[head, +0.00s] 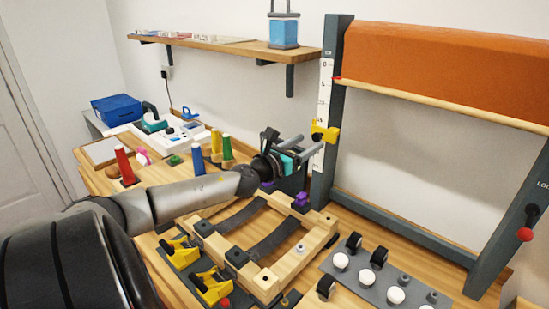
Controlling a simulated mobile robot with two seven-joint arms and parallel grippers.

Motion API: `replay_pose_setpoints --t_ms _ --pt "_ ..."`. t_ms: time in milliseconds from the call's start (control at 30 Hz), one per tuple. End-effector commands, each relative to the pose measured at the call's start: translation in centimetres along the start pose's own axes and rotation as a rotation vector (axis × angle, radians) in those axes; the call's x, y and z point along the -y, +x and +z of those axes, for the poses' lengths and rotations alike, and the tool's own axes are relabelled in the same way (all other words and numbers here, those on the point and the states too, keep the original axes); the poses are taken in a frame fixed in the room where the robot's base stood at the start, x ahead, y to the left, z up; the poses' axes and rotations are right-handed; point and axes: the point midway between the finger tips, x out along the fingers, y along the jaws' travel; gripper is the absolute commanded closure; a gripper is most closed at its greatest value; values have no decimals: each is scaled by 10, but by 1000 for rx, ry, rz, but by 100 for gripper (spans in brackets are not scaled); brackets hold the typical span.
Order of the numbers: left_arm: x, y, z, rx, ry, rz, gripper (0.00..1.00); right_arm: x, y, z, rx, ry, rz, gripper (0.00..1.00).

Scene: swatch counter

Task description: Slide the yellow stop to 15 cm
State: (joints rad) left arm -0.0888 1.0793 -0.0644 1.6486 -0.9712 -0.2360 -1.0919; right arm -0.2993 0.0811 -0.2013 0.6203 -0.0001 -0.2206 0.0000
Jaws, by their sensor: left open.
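The yellow stop (324,132) sits on the white scale strip (326,90) on the left upright of the dark frame. It is toward the lower part of the strip, where the printed numbers are too small to read surely. My left gripper (312,143) is just below and left of the stop. Its two grey fingers are apart and point toward the upright, with nothing seen between them. I cannot tell whether a finger touches the stop. My right gripper is not in view.
An orange roll (440,65) hangs across the frame above a wooden bar (440,103). A wooden frame (264,280) and a grey plate with white knobs (396,296) lie on the counter. A shelf (230,46) holds a blue lantern (284,32).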

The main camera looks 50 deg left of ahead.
Motion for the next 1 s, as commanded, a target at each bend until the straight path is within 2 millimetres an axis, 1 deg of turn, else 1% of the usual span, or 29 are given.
replay_pose_setpoints --t_ms 33,633,867,1000 --pt "1 -5 -2 -3 0 -2 37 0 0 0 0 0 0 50" --pt "0 -56 -1 -2 -1 1 37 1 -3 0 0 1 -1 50" --pt "0 -82 0 -1 -3 2 37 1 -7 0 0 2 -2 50" --pt "0 -101 0 -1 -3 3 37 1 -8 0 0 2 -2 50"
